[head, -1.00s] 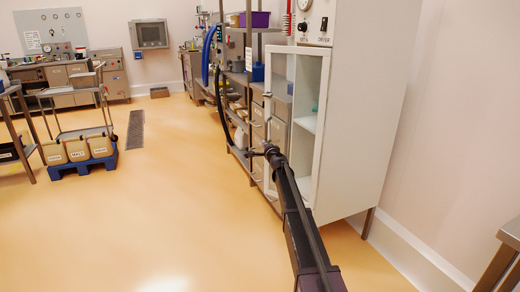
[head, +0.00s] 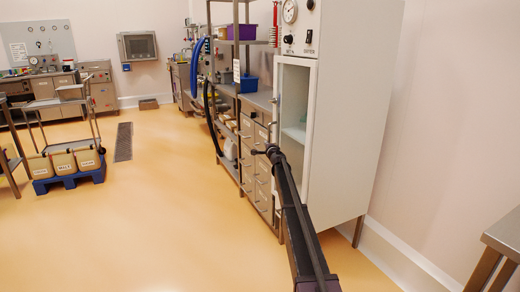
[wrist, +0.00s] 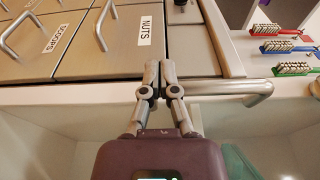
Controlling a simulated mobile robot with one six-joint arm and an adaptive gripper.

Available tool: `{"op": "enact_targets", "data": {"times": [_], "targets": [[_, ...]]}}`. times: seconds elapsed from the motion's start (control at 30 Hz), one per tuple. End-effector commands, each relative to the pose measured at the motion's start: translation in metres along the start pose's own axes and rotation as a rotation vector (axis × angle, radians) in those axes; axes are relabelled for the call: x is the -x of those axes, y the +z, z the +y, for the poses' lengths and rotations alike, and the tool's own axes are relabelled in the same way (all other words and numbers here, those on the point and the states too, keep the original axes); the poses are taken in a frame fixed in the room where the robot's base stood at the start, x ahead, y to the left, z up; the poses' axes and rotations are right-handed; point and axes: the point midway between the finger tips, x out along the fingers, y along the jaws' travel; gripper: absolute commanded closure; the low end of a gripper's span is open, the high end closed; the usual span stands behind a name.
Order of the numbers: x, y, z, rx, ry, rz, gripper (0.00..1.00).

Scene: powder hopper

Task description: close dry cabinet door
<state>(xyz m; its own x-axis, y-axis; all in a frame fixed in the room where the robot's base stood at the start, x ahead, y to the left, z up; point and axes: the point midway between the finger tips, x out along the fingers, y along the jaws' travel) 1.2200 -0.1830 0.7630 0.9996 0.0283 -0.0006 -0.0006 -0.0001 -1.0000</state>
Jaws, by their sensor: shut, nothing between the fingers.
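The dry cabinet (head: 355,110) is the tall white unit at the right in the head view, with a gauge on top. Its white-framed glass door (head: 312,100) looks flush or nearly flush with the front; I cannot tell whether a small gap remains. My gripper (head: 255,152) is in front of the door, at the end of my arm. In the wrist view my gripper (wrist: 154,75) is shut and empty. Its fingers overlap a horizontal metal handle (wrist: 225,90) along the white door frame (wrist: 80,97); contact is unclear. My arm hides the lower door.
Metal drawers (head: 257,135) with bar handles stand left of the cabinet; one is labelled NUTS (wrist: 144,31). Shelving (head: 222,70) with a blue hose is beyond. A steel table (head: 500,240) is at the lower right.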

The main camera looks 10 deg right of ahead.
Motion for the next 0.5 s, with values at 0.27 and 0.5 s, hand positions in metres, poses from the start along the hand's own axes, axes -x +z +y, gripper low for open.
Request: {"op": "enact_targets", "data": {"times": [0.27, 0.5], "targets": [[-0.008, -0.019, 0.000, 0.000, 0.000, 0.002, 1.00], [-0.008, -0.020, 0.000, 0.000, 0.000, 0.003, 1.00]]}}
